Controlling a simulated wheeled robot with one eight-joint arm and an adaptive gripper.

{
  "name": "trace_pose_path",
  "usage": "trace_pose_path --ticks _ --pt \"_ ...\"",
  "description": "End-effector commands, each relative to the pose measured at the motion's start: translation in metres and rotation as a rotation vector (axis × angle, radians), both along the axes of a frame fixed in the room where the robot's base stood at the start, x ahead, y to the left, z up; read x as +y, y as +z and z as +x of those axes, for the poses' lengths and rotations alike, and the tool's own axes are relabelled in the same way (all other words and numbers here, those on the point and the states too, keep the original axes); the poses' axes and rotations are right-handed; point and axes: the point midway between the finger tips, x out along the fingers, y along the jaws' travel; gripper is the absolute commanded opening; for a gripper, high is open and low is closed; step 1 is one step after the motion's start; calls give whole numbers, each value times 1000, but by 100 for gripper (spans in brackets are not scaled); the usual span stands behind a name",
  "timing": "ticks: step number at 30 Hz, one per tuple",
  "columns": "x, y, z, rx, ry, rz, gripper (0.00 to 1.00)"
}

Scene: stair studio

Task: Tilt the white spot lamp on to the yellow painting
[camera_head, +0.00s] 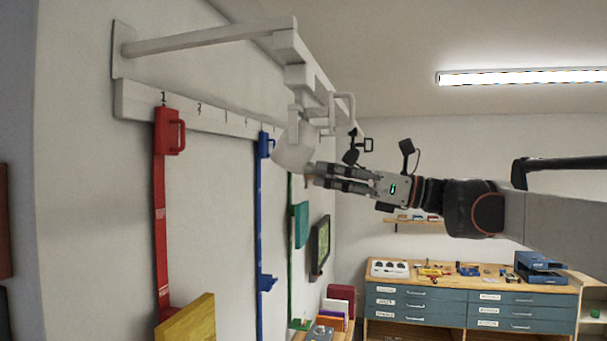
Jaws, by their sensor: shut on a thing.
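The white spot lamp (294,150) hangs from the white overhead rail, its head tilted downward. My gripper (313,173) reaches in from the right and is shut on the lower right edge of the lamp head; the exact contact is partly hidden by the fingers. A thick plain yellow panel (190,322) shows at the lower left, cut off by the bottom edge. A small dark-framed picture with a yellow-green face (321,246) hangs on the left wall further back. I cannot tell which of these two is the yellow painting. No light spot from the lamp is visible on either.
Red (161,220), blue (259,220) and green (291,220) vertical strips line the left wall. A blue-drawer workbench (445,300) stands at the back.

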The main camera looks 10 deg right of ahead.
Motion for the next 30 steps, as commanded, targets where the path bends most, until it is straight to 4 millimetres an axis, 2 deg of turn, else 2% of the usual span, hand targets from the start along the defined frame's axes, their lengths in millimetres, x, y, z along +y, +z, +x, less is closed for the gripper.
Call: trace_pose_path --ticks 8,9,12,23,26,30 --pt "-2 3 -1 -3 -1 8 0" --pt "-2 3 -1 -3 -1 8 25" --pt "-2 3 -1 -3 -1 8 44" --pt "-3 2 -2 -4 -1 7 44" --pt "-11 1 -5 -4 -3 7 44" --pt "-31 -4 -17 -3 -5 7 44"
